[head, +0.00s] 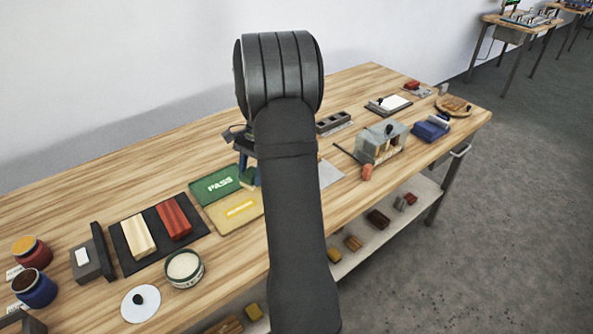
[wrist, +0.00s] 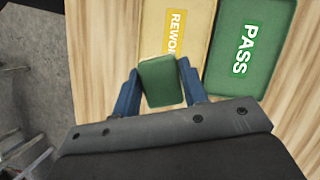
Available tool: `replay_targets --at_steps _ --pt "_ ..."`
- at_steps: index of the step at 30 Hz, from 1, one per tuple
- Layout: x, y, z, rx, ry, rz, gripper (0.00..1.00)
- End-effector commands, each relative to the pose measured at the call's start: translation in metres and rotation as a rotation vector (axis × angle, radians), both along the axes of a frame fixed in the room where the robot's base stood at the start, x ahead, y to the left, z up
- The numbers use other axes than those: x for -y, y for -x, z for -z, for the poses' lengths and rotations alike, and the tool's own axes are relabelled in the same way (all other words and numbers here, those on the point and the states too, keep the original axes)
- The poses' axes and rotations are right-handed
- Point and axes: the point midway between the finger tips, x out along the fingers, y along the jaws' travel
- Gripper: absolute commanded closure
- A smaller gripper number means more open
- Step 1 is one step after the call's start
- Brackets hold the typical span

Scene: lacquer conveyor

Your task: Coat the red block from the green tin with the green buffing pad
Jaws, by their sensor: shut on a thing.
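My gripper (wrist: 159,75) has blue fingers shut on the green buffing pad (wrist: 161,84), seen in the wrist view. In the head view my gripper (head: 243,163) and the pad (head: 250,177) show partly, behind my arm, near the PASS and REWORK mats. The red block (head: 173,220) lies on a dark mat (head: 130,262) beside a cream block (head: 138,236). The green tin (head: 184,269) stands open in front of the mat, with pale contents. A white lid with a black knob (head: 140,302) lies in front and left of the tin.
The green PASS mat (head: 213,186) and yellow REWORK mat (head: 235,212) lie right of the red block. A grey block-shaped stand (head: 88,262) and red and blue jars (head: 36,288) are at left. A grey fixture (head: 382,143) stands at right. Bare wood shows around the tin.

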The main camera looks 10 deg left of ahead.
Motion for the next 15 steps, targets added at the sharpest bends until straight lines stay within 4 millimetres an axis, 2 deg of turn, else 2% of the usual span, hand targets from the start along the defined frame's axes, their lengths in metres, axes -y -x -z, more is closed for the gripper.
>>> replay_targets --at_steps 1,6,9,15 --pt "-0.024 0.013 -0.003 0.0 -0.001 0.024 0.83" --pt "-0.093 0.058 -0.009 0.0 -0.002 0.151 0.83" --pt "-0.126 0.084 -0.012 0.001 -0.002 0.218 0.83" --pt "-0.168 0.124 -0.017 -0.003 -0.002 0.317 0.83"
